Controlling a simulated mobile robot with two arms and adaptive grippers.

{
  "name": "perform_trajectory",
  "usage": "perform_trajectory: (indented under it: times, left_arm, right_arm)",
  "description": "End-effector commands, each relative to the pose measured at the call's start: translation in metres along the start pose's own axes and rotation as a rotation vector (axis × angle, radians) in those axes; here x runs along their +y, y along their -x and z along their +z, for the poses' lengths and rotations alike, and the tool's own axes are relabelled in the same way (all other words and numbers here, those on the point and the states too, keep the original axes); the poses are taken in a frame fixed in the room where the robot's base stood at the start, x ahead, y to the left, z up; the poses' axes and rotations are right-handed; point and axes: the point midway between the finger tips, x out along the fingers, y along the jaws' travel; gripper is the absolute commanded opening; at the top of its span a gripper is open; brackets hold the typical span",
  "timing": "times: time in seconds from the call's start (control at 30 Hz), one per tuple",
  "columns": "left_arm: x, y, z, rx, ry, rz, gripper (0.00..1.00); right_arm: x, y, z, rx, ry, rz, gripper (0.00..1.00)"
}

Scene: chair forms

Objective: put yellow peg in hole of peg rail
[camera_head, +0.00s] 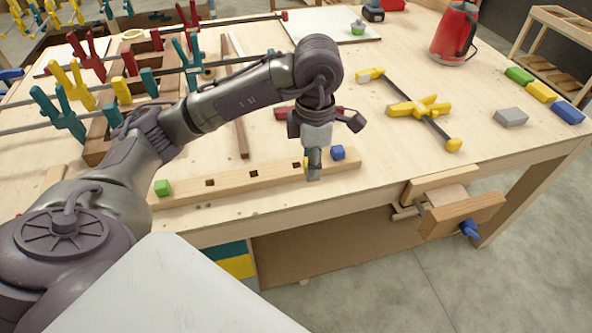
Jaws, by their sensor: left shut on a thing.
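The peg rail (237,180) is a long pale wooden bar near the front edge of the workbench. A green peg (162,187) stands at its left end and a blue peg (338,152) near its right end. My left gripper (313,166) points down at the rail, just left of the blue peg. It is shut on the yellow peg (306,163), of which only a thin sliver shows. The gripper hides the peg's lower end and the rail there, so I cannot tell whether it is in a hole.
A yellow clamp (420,107) lies right of the rail. A grey block (511,117), coloured blocks (541,91) and a red kettle (455,35) are farther right. Several clamps (75,85) crowd the back left. A vise (460,213) juts from the front edge.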

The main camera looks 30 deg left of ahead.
Motion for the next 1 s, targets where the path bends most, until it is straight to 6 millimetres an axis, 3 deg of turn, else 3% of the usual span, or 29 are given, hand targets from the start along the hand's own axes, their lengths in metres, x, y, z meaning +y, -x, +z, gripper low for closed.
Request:
perform_trajectory:
  times: [0.1,0.27,0.5,0.7,1.0]
  left_arm:
    - [0.004,0.002,0.000,-0.001,0.121,-0.005,0.06]
    - [0.022,-0.009,-0.003,0.002,0.167,-0.011,0.06]
    - [0.076,-0.039,-0.013,0.005,0.167,-0.009,0.06]
    - [0.110,-0.061,-0.017,0.001,0.163,-0.008,0.06]
    - [0.118,-0.081,-0.018,0.002,0.158,-0.009,0.06]
  right_arm:
    - [0.005,0.001,0.001,-0.001,0.001,0.007,0.40]
    - [0.016,0.000,0.002,-0.003,-0.001,0.019,0.40]
    - [0.021,0.015,0.000,-0.002,-0.003,0.026,0.40]
    - [0.020,0.022,-0.002,0.000,-0.003,0.024,0.40]
    - [0.010,0.030,-0.005,0.003,-0.004,0.012,0.40]
